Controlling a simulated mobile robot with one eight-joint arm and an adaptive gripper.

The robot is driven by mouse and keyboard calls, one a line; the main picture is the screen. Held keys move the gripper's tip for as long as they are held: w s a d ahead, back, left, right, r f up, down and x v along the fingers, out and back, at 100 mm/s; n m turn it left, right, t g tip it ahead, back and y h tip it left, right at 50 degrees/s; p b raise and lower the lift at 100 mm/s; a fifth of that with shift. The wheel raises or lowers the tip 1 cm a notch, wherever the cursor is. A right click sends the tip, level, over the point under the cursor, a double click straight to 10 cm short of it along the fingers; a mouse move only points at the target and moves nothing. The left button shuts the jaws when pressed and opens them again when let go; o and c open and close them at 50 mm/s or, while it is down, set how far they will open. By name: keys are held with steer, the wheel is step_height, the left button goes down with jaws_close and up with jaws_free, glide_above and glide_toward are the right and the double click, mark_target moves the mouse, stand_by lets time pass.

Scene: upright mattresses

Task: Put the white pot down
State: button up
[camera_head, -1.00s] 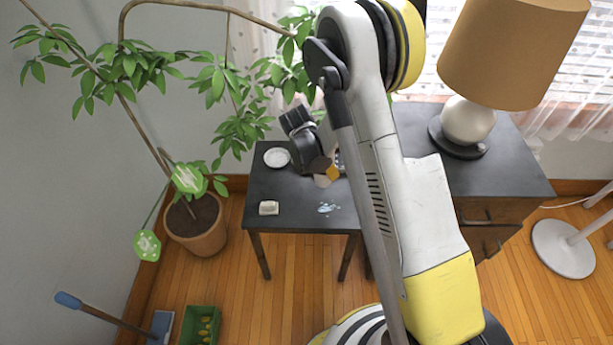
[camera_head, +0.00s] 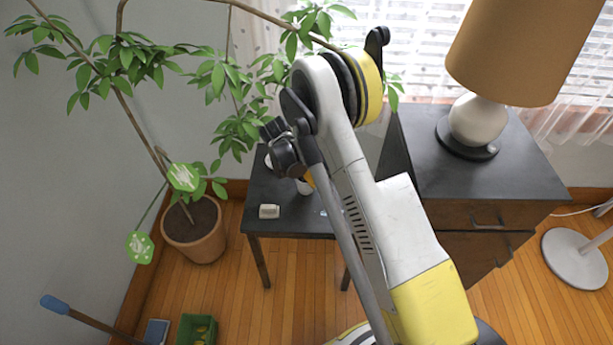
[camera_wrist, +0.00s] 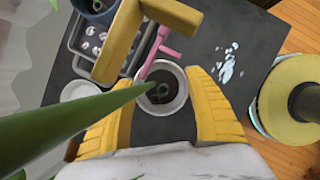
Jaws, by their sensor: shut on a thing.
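The white pot (camera_wrist: 174,99), round with dark soil inside, sits between the two yellow fingers of my gripper (camera_wrist: 162,82) in the wrist view. The fingers are shut on it from both sides. A thick green stem (camera_wrist: 70,130) crosses in front of the camera and hides part of the pot. In the head view a bit of the white pot (camera_head: 304,187) shows over the dark small table (camera_head: 290,222); my arm hides most of the gripper there. I cannot tell whether the pot's base touches the tabletop.
A grey tray (camera_wrist: 72,62) with white pieces, a pink tool (camera_wrist: 161,46) and a white dish (camera_wrist: 77,91) are near the pot. A pale splash (camera_wrist: 228,62) marks the tabletop. A lamp (camera_head: 476,120) stands on the cabinet at right.

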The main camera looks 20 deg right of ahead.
steer(key=shift+f, duration=0.15)
steer(key=o, duration=1.4)
